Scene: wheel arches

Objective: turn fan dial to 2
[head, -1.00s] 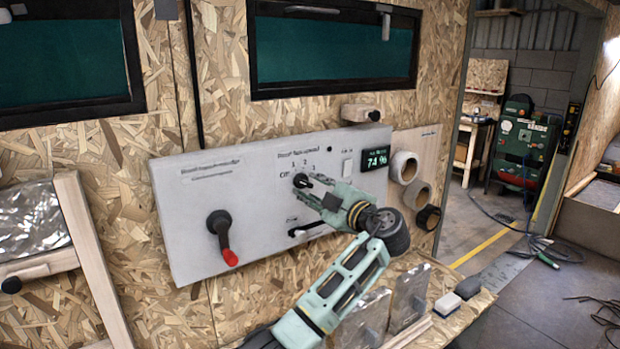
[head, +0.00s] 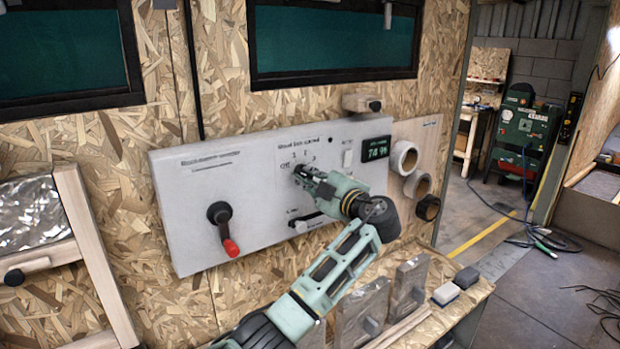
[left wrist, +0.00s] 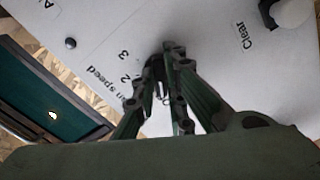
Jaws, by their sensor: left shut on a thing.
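The fan dial (head: 299,171) is a small dark knob on the light grey control panel (head: 190,245), under a printed scale with 1, 2 and 3 and an off mark at its left. My left gripper (head: 304,174) is shut on the dial, reaching in from the lower right. In the left wrist view the closed fingertips (left wrist: 161,66) meet at the panel beside the printed "speed", 2 and 3. The fingers hide most of the dial, so I cannot tell which mark it points to. My right gripper is not in view.
A red-tipped black lever (head: 224,232) sticks out left of the dial. A display (head: 376,148) is at the panel's right, with tape rolls (head: 404,158) beyond. A bench (head: 455,316) with upright plates stands below. A window (head: 330,45) is above.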

